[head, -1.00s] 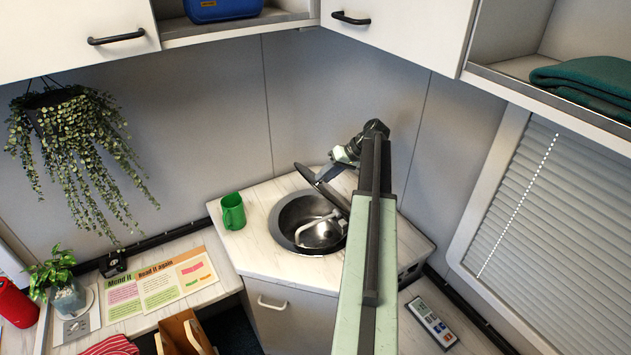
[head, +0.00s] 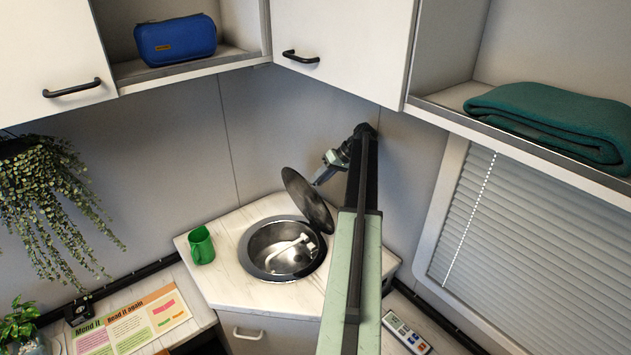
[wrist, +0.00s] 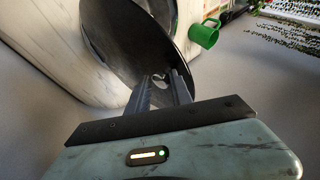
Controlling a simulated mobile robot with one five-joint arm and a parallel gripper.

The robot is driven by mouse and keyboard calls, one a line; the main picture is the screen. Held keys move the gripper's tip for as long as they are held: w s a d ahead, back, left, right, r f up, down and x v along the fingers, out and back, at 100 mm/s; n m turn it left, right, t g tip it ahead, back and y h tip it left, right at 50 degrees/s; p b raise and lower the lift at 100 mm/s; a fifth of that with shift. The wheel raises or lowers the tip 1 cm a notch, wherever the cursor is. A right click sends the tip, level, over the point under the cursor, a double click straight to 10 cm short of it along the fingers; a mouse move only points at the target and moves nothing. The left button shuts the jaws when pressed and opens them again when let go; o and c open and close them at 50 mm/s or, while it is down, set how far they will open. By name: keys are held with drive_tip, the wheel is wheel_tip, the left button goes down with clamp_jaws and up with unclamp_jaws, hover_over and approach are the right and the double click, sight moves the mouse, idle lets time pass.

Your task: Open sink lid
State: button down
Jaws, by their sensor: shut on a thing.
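The sink lid (head: 304,198) is a dark round disc standing steeply tilted at the back right of the sink. The round metal sink (head: 252,264) is uncovered, with a folded pale faucet (head: 289,246) inside its bowl. My gripper (head: 318,181) is at the lid's upper right edge, partly hidden by the lid. In the wrist view, both fingers of my gripper (wrist: 160,88) are closed on the edge of the lid (wrist: 125,45).
A green mug (head: 202,247) stands on the counter (head: 215,283) left of the sink. Upper cabinets (head: 330,45) hang above. The back walls are close to my arm. A remote (head: 405,332) lies on the right-hand surface.

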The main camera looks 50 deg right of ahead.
drive_tip(key=shift+s+d+f, duration=0.35)
drive_tip(key=shift+s+f, duration=0.05)
drive_tip(key=shift+f, duration=0.05)
drive_tip(key=c, duration=1.3)
unclamp_jaws()
drive_tip(key=shift+d+f, duration=0.1)
drive_tip(key=shift+o, duration=0.8)
drive_tip(key=shift+w+d+f, duration=0.25)
drive_tip(key=shift+d, duration=0.05)
drive_tip(key=shift+a+r, duration=0.15)
wheel_tip(320, 180, up, 5)
drive_tip(key=p, duration=0.6)
drive_tip(key=s+a, duration=1)
drive_tip(key=a, duration=0.2)
drive_tip(key=shift+s, duration=0.35)
